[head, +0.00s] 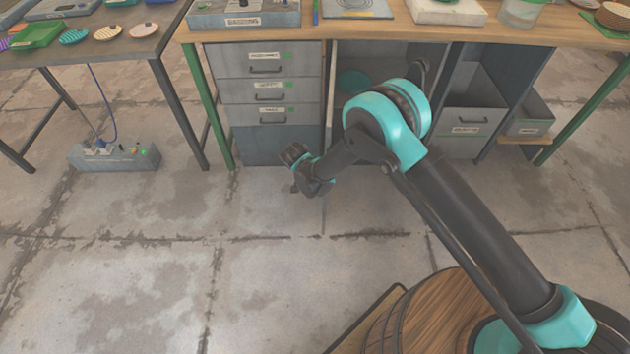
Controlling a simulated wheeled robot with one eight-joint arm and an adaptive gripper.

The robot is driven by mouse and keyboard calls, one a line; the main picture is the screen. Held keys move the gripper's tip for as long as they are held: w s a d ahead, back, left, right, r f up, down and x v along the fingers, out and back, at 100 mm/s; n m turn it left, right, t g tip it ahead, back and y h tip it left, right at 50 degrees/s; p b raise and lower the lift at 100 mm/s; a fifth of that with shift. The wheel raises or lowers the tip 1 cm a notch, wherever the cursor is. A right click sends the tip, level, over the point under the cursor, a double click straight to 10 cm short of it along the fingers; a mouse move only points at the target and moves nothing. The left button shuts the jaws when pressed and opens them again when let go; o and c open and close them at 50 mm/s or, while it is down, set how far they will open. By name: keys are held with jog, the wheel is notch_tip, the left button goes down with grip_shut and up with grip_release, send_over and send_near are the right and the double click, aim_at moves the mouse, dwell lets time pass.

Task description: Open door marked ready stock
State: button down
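No label reading "ready stock" can be made out in the head view. My gripper (298,170) is low in front of the drawers, left of the compartment and apart from the furniture. It is small and dark here, so its finger opening cannot be judged. Nothing is clearly held in it.
A drawer stack (268,88) with small labels stands left of the compartment. A power box (115,157) sits on the floor at left. The floor in front is mostly clear.

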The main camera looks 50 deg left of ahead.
jog(key=shift+s+a+r, duration=0.1)
jog(key=shift+s+a, duration=0.05)
jog(key=shift+a, duration=0.3)
jog(key=c, duration=1.6)
grip_release()
jog(key=v, duration=1.2)
jog(key=shift+d, duration=0.15)
